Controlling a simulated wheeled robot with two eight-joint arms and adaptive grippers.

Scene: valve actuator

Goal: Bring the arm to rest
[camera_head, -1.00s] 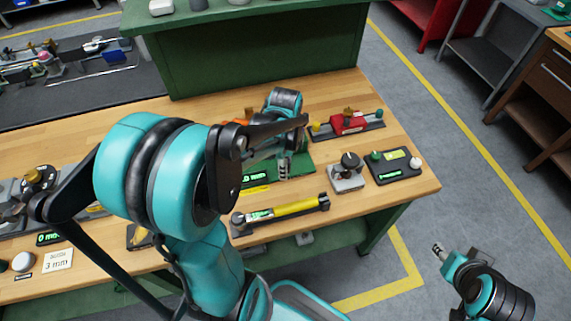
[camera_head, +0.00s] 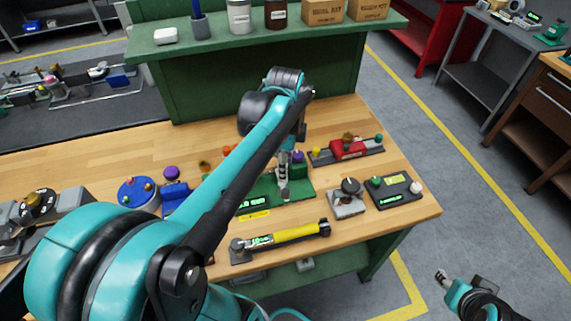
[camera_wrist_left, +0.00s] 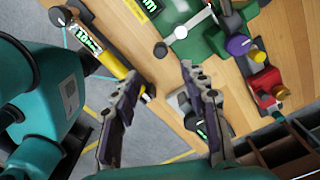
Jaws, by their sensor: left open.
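My left arm reaches from the lower left over the bench. My left gripper (camera_head: 284,178) points down above the green device (camera_head: 262,199), which has a lit display and a purple knob (camera_head: 297,157). In the left wrist view my left gripper (camera_wrist_left: 160,75) has its two fingers spread, with nothing between them. The green device shows beyond the fingertips there (camera_wrist_left: 205,38). My right gripper (camera_head: 441,276) hangs over the floor at the lower right, apart from the bench. It is too small to tell whether its fingers are apart.
A yellow cylinder gauge (camera_head: 295,233) lies in front of the green device. A grey block with a dark knob (camera_head: 347,204), a dark control box (camera_head: 394,190) and a red fixture (camera_head: 348,149) stand to the right. A green shelf (camera_head: 260,75) stands behind. Bare wood (camera_head: 110,150) shows at left.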

